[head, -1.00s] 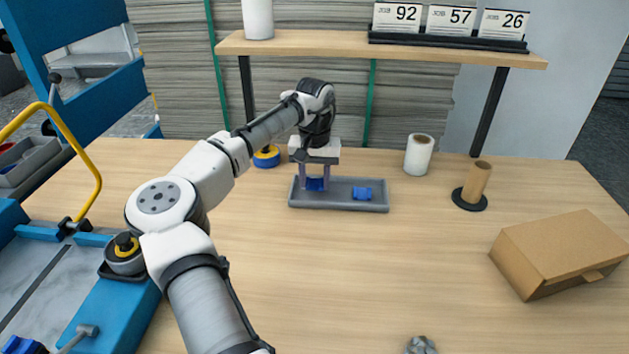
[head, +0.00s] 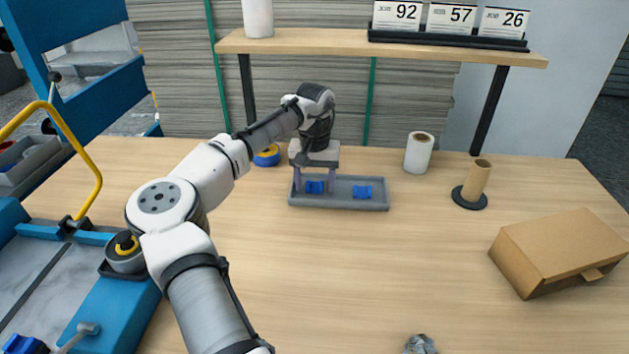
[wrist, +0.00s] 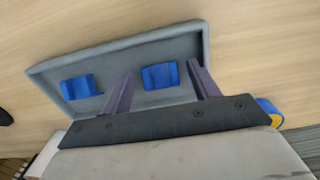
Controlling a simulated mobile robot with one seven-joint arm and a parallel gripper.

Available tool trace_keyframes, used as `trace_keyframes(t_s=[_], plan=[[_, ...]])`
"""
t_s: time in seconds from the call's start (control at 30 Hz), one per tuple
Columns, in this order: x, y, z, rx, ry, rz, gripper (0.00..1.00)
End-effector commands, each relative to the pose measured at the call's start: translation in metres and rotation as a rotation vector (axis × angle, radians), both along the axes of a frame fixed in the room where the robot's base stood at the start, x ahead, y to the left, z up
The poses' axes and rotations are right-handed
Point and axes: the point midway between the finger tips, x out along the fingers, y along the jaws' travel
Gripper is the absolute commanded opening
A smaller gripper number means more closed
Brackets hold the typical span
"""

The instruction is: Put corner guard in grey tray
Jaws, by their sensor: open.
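The grey tray (head: 340,206) lies on the table below my gripper (head: 314,187). My gripper is open, with its two purple fingers pointing down into the tray. A blue corner guard (head: 315,187) lies in the tray between the fingers, with a gap on each side; it also shows in the wrist view (wrist: 160,76). A second blue corner guard (head: 362,192) lies in the tray to the right, outside the fingers. In the wrist view this second guard (wrist: 80,87) is on the left. A blue piece (head: 22,345) at the bottom left edge is partly cut off.
A blue-and-yellow tape roll (head: 267,156) stands behind the tray's left end. A white roll (head: 418,152), a cardboard core on a black base (head: 475,184) and a cardboard box (head: 558,254) are to the right. A shelf (head: 380,46) spans behind. The table in front is mostly clear.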

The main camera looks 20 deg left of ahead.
Motion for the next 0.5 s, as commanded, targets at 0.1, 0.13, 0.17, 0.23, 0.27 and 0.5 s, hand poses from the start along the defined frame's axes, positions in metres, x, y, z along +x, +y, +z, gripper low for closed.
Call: trace_keyframes(t_s=[0.1,0.13,0.17,0.23,0.27,0.5], plan=[[0.001,0.000,0.011,0.001,-0.003,0.000,0.61],[0.001,0.000,0.016,0.000,-0.003,0.000,0.61],[0.001,0.000,0.021,0.001,-0.003,0.000,0.61],[0.001,0.000,0.036,0.000,-0.003,0.000,0.61],[0.001,0.000,0.043,0.000,-0.004,0.001,0.61],[0.001,0.000,0.093,-0.001,-0.002,0.000,0.61]])
